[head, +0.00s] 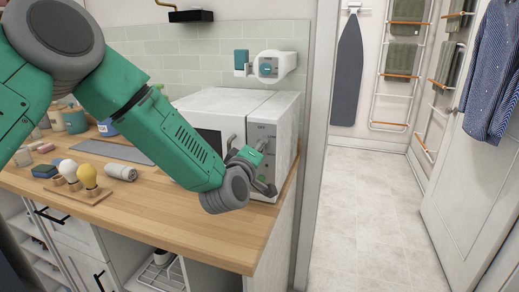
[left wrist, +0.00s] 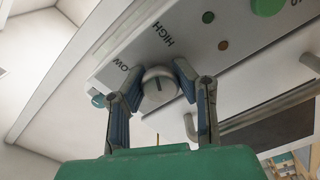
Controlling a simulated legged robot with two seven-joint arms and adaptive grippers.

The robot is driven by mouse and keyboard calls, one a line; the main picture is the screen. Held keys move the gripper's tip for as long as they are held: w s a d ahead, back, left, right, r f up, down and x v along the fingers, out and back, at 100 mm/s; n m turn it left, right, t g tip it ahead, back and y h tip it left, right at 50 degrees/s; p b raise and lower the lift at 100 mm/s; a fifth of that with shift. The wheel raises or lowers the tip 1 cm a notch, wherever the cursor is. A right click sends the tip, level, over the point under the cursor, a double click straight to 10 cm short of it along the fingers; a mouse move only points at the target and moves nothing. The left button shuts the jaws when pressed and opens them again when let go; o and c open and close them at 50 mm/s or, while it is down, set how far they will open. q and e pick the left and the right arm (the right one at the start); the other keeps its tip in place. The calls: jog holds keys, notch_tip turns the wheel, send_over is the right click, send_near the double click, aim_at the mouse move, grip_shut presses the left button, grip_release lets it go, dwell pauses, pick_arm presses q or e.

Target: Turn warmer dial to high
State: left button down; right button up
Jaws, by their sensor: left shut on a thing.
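The white warmer (head: 215,106) stands on the wooden counter, its control panel (head: 262,127) facing right of centre. My left gripper (head: 262,172) is at the panel, seen small in the head view. In the left wrist view my left gripper (left wrist: 157,76) is shut on the round grey dial (left wrist: 158,92), one finger on each side. A dark mark on the dial runs roughly up and down in that view. The HIGH label (left wrist: 164,34) is above the dial and the partly hidden LOW label (left wrist: 122,66) is at its upper left. My right gripper is not in view.
Small lights (left wrist: 223,45) and a green button (left wrist: 268,5) sit on the panel. Bulbs (head: 87,176), a rolled towel (head: 121,172) and jars (head: 74,121) stand on the counter (head: 200,228). The tiled floor (head: 365,220) at right is clear.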

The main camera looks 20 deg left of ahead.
pick_arm(q)
jog(key=shift+s+d+f+m, duration=0.15)
jog(key=shift+s+f+m, duration=0.1)
jog(key=shift+f+m, duration=0.25)
jog(key=c, duration=1.4)
grip_release()
jog(key=shift+o, duration=1.1)
jog(key=shift+r, duration=0.2)
jog(key=shift+s, duration=0.1)
jog(key=s, duration=1.1)
jog(key=shift+s+a, duration=0.25)
jog(key=shift+s, duration=0.05)
